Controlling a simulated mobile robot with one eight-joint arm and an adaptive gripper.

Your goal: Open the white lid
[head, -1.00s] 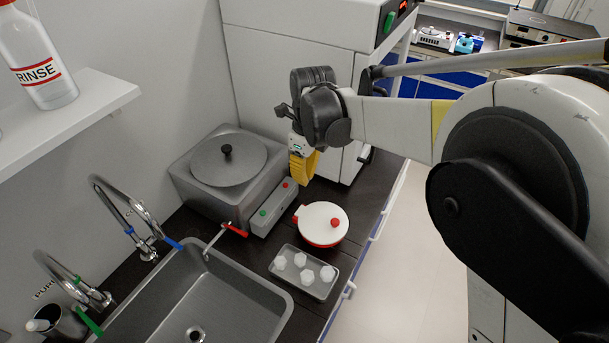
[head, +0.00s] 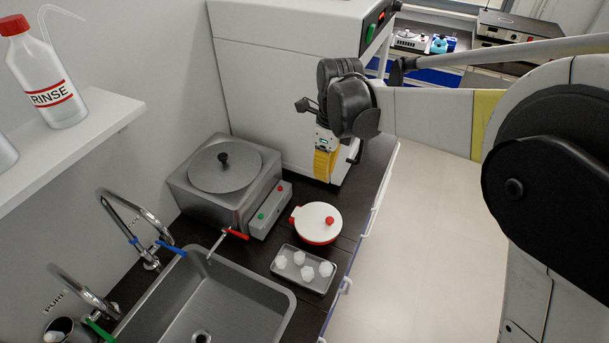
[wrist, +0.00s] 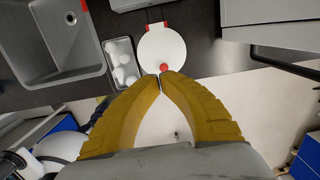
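The white lid (head: 321,214) is a round disc with a red knob (head: 329,221) near its rim. It sits on a small red pot (head: 318,239) on the dark counter. In the wrist view the lid (wrist: 160,46) lies just beyond my fingertips, its red knob (wrist: 164,68) close to them in the picture. My gripper (head: 323,180) hangs with yellow fingers above the counter, behind the pot in the head view, apart from the lid. In the wrist view my gripper (wrist: 160,76) has its fingertips together with nothing between them.
A tray (head: 292,288) with several white pieces lies in front of the pot. A sink (head: 240,300) is at the front left. A grey box heater (head: 205,203) with a round cover stands left of the pot. A white cabinet (head: 265,85) stands behind.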

